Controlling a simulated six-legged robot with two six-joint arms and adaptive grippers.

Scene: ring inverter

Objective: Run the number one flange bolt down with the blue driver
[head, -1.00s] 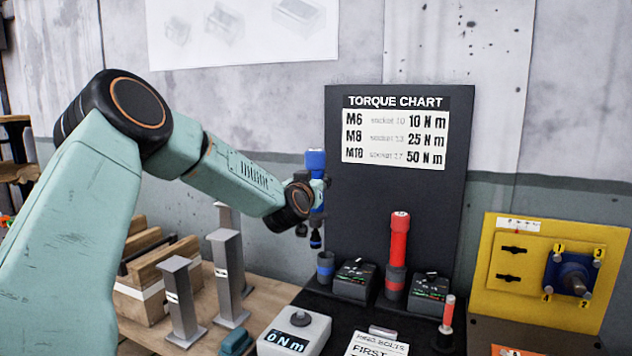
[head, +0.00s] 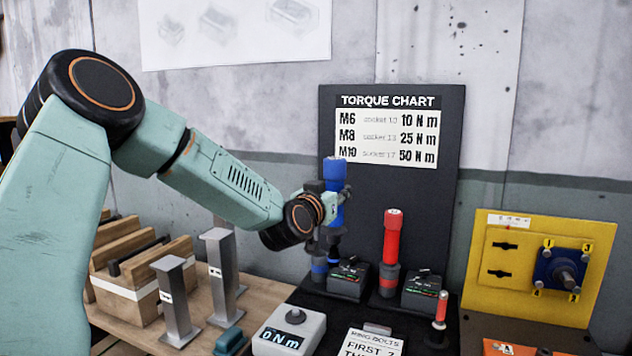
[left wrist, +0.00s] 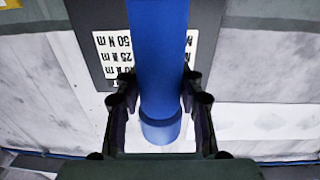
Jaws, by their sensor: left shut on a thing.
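The blue driver (head: 334,195) is upright in my left gripper (head: 328,207), which is shut around its body. In the left wrist view the blue driver (left wrist: 160,70) runs between the two fingers (left wrist: 158,100). Its dark lower end shows just right of the blue-ringed cup (head: 319,266) in the head view; I cannot tell whether they touch. The flange (head: 563,270) is a dark blue square with a central stub on a yellow panel (head: 478,285) at right. Yellow number tags mark its corner bolts, too small to read surely. My right gripper is not in view.
A red driver (head: 393,238) stands beside two dark boxes, one at left (head: 348,281) and one at right (head: 421,290). The torque chart board (head: 390,200) rises behind. A torque gauge (head: 288,330), grey posts (head: 176,305) and a wooden crate (head: 135,290) stand at left.

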